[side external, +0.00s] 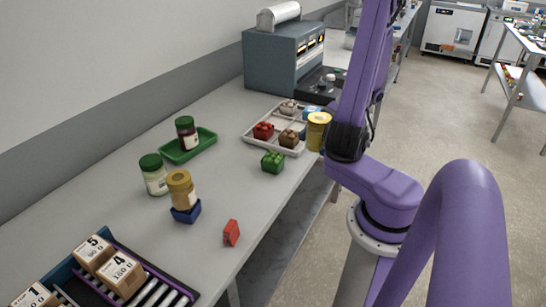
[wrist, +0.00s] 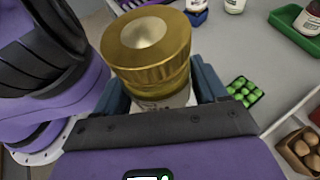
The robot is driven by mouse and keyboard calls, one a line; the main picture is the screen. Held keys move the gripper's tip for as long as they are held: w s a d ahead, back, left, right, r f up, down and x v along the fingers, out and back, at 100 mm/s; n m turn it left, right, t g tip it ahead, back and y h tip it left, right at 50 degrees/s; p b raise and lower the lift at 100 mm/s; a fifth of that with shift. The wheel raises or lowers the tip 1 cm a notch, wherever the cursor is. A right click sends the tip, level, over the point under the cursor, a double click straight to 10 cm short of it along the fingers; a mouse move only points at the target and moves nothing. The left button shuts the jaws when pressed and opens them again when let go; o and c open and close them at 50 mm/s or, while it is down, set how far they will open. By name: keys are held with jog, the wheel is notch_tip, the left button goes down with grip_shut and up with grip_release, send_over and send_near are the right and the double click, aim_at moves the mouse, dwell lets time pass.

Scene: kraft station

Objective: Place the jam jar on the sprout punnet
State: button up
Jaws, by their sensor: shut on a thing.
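My gripper (wrist: 162,90) is shut on a gold-lidded jar (wrist: 147,45), its blue fingers on either side. The jar's label is mostly hidden, so I cannot tell its contents. In the side view the held jar (side external: 318,131) is upright at the right side of the pale tray; the fingers are hidden there. The sprout punnet (side external: 272,162), filled with green sprouts, is on the bench left of and nearer than the held jar. It also shows in the wrist view (wrist: 243,91), right of the jar and apart from it.
The pale tray (side external: 247,138) holds punnets of red, brown and whitish produce. A dark red jar (side external: 186,133) stands in a green tray (side external: 207,139). A green-lidded jar (side external: 153,175) stands near another gold-lidded jar (side external: 181,190) on a blue punnet (side external: 186,214). A red block (side external: 231,232) lies nearer.

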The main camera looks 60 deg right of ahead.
jog(key=shift+w+a+r+m+t+h, duration=0.5)
jog(key=shift+r+m+t, duration=0.15)
jog(key=shift+r, duration=0.1)
jog(key=shift+w+a+r+m+t+h, duration=0.45)
jog(key=shift+r+m+t, duration=0.2)
jog(key=shift+r, duration=0.1)
jog(key=shift+w+d+f, duration=1.75)
jog(key=shift+w+f, duration=0.25)
jog(key=shift+w, duration=2.05)
send_over(273, 156)
jog(key=shift+s+a+f, duration=0.1)
jog(key=shift+f, duration=1.3)
jog(key=shift+s+a+f, duration=0.1)
jog(key=shift+f, duration=1.25)
jog(key=shift+w+d+f, duration=0.1)
jog(key=shift+w+f, duration=0.05)
jog(key=shift+f, duration=1.55)
jog(key=shift+f, duration=0.15)
jog(key=o, duration=1.3)
jog(key=shift+o, duration=0.2)
